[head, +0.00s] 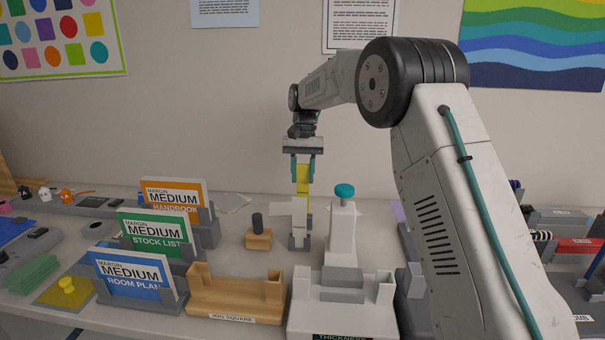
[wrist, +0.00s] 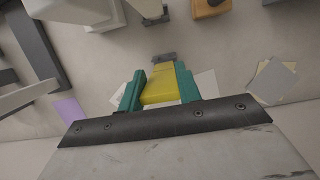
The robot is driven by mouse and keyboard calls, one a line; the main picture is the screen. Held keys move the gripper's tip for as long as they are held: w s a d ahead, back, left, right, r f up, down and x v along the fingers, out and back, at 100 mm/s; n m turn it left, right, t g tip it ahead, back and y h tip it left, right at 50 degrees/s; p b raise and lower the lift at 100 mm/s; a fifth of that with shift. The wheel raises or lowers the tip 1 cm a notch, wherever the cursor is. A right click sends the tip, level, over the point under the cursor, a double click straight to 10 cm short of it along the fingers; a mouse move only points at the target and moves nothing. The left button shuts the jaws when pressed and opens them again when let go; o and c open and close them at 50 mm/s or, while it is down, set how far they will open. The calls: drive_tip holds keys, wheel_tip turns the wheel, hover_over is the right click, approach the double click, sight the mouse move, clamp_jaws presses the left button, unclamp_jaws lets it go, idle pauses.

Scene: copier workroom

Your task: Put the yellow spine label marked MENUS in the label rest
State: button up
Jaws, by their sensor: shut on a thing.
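My gripper (head: 303,170) is shut on the yellow spine label (head: 303,180), which hangs down between the teal fingers. In the wrist view the label (wrist: 158,85) lies between the two fingers (wrist: 159,92); no marking on it can be read. Its far end comes close to a small grey piece (wrist: 164,58); whether they touch cannot be told. In the head view the label's lower end is beside a white upright stand (head: 299,211) with a grey foot. I cannot tell for sure which of these grey or white pieces is the label rest.
A wooden block with a dark knob (head: 257,232) stands left of the white stand. A teal-topped column (head: 343,225) stands close on its right. The wooden jog square (head: 235,298) and several booklets (head: 153,235) are in front and left. Loose papers (wrist: 270,80) lie on the table.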

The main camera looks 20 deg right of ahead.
sight(303, 187)
drive_tip(key=shift+f, duration=2.4)
drive_tip(key=o, duration=1)
drive_tip(key=v, duration=0.7)
drive_tip(key=shift+w+r, duration=0.1)
drive_tip(key=shift+r, duration=0.15)
